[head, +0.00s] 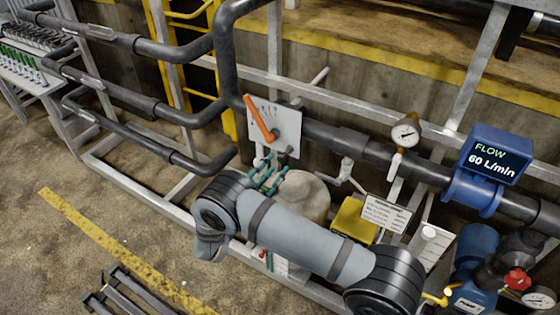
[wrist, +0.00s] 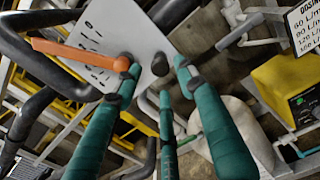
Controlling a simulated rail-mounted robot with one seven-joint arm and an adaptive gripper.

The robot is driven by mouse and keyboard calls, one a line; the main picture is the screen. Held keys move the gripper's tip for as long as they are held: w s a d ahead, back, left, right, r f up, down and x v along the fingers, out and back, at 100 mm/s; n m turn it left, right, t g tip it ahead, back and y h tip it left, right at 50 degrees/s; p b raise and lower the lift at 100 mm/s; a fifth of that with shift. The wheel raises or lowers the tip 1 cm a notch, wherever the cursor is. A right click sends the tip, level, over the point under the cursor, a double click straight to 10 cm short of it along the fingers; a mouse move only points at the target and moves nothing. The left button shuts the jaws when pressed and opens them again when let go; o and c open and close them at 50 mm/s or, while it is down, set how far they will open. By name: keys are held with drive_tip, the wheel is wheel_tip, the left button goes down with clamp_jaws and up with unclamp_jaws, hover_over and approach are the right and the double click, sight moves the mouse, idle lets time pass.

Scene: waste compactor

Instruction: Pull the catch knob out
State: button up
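A white plate (head: 287,125) with an orange lever (head: 260,118) is mounted on the dark pipe. The plate (wrist: 100,35) and lever (wrist: 80,53) also show in the wrist view, at upper left. A small dark round knob, which looks like the catch knob (wrist: 160,64), sits at the plate's lower right edge. My gripper (wrist: 158,78) has teal fingers with dark tips, spread apart around the knob. It is open, and I cannot tell whether any finger touches the knob. In the head view my gripper (head: 271,170) is just below the plate, partly behind my arm.
Dark pipes (head: 140,100) and grey frame rails surround the plate. A gauge (head: 405,133), a blue flow meter (head: 495,154) and a yellow box (head: 352,220) are to the right. A pale rounded vessel (head: 305,195) is close behind my gripper. Open floor lies left.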

sight(280, 160)
drive_tip(key=v, duration=0.6)
drive_tip(key=shift+s, duration=0.35)
drive_tip(key=shift+a, duration=0.1)
drive_tip(key=p+x, duration=0.1)
drive_tip(key=x, duration=1.2)
drive_tip(key=shift+w+r, duration=0.15)
drive_tip(key=shift+w, duration=0.15)
drive_tip(key=shift+s+a+f+b, duration=0.1)
drive_tip(key=shift+s+f+b, duration=0.1)
drive_tip(key=shift+b, duration=0.15)
drive_tip(key=shift+s+a+r, duration=0.1)
drive_tip(key=shift+s+a, duration=0.1)
drive_tip(key=shift+s, duration=0.25)
drive_tip(key=shift+w+d, duration=0.1)
